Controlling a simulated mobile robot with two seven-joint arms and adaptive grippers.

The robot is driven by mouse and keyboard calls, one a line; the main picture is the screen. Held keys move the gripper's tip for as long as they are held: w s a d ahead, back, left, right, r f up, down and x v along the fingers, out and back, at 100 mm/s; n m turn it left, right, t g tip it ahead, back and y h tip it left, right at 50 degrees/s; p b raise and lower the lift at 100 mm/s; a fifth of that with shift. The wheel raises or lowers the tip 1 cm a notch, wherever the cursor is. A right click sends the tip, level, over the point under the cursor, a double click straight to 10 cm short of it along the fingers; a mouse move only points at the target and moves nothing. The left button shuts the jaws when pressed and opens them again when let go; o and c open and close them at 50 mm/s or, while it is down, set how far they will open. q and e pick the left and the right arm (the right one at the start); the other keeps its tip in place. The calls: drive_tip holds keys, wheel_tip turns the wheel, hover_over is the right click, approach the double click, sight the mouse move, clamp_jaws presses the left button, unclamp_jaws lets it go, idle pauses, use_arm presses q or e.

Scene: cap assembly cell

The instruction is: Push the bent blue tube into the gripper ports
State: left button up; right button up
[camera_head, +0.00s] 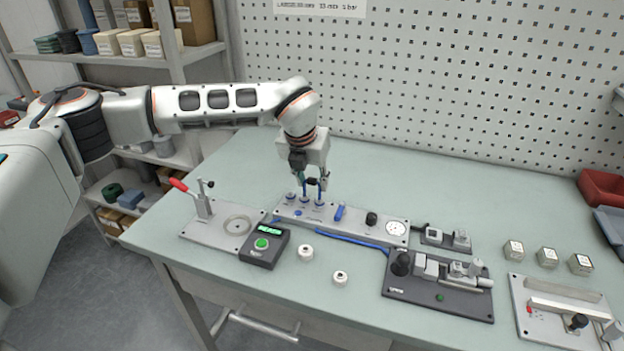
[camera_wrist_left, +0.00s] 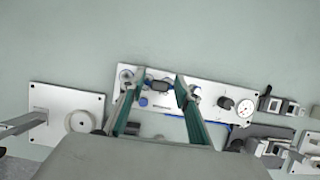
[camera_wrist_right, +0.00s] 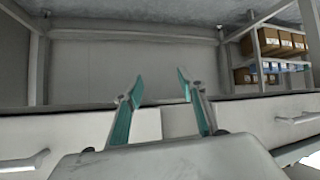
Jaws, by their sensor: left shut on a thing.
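My left gripper (camera_head: 314,182) is above the left end of the grey pneumatic panel (camera_head: 350,222), fingers pointing down. It is shut on the bent blue tube (camera_head: 321,192), whose legs point down toward the row of blue-ringed ports (camera_head: 305,201). Whether the tube ends are inside the ports or just above them I cannot tell. In the left wrist view the fingertips (camera_wrist_left: 157,86) lie on either side of a dark middle piece with blue beside it. My right gripper (camera_wrist_right: 158,92) shows only in its own wrist view, open and empty, facing the bench front.
A red-handled clamp plate (camera_head: 215,228) and a box with a green button (camera_head: 264,247) stand left of the panel. Two white caps (camera_head: 306,253) lie in front. A dark fixture (camera_head: 438,285) is at the right. The bench behind the panel is clear.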

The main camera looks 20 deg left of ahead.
use_arm(q)
drive_tip(key=shift+f+b, duration=0.4)
drive_tip(key=shift+f, duration=0.5)
idle(0.3)
drive_tip(key=o, duration=1)
